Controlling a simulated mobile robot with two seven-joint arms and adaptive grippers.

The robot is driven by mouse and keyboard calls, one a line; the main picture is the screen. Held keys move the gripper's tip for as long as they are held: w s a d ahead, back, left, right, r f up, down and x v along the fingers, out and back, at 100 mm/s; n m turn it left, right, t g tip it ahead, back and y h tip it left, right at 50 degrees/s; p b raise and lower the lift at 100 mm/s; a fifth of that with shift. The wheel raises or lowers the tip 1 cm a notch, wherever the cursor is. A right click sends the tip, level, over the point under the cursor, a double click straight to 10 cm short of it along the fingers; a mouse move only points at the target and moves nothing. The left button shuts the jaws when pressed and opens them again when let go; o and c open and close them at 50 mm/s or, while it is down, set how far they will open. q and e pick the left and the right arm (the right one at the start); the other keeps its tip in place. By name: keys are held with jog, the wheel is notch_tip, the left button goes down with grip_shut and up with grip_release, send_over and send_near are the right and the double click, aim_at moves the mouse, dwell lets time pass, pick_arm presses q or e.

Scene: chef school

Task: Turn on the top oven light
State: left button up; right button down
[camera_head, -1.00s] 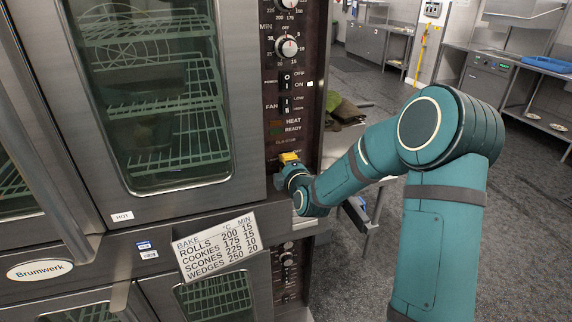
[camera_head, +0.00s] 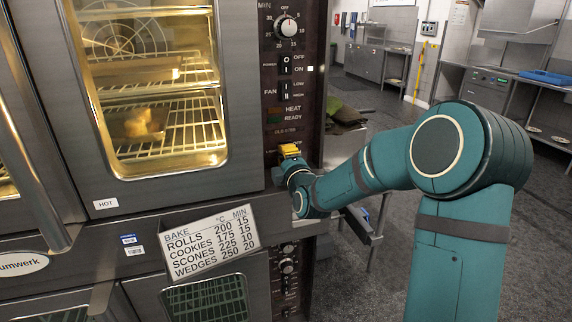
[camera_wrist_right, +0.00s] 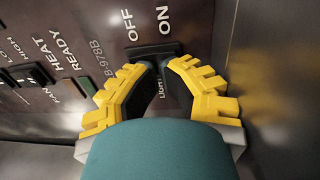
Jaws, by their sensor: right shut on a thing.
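The top oven (camera_head: 155,85) glows warm yellow inside, with its racks lit behind the closed glass door. Its control panel (camera_head: 283,90) runs down the right side. My right gripper (camera_head: 289,152) is at the bottom of this panel. In the right wrist view, my right gripper's yellow fingers (camera_wrist_right: 161,66) are shut on the black light switch (camera_wrist_right: 155,50), beside the OFF and ON labels. The fingers partly hide the switch and its LIGHT label. My left gripper is not in view.
The lower oven (camera_head: 207,298) is dark behind its glass. A bake chart plate (camera_head: 210,243) is fixed below the top door. A steel table (camera_head: 360,230) stands close beside my right forearm. Counters (camera_head: 510,85) line the back, with open floor before them.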

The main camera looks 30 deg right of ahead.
aim_at(282, 116)
jog(key=shift+w+r, duration=0.15)
jog(key=shift+r, duration=0.05)
dwell(0.5)
notch_tip(282, 116, up, 8)
jog(key=shift+a+r, duration=0.1)
jog(key=shift+r, duration=0.8)
jog(key=shift+f, duration=0.1)
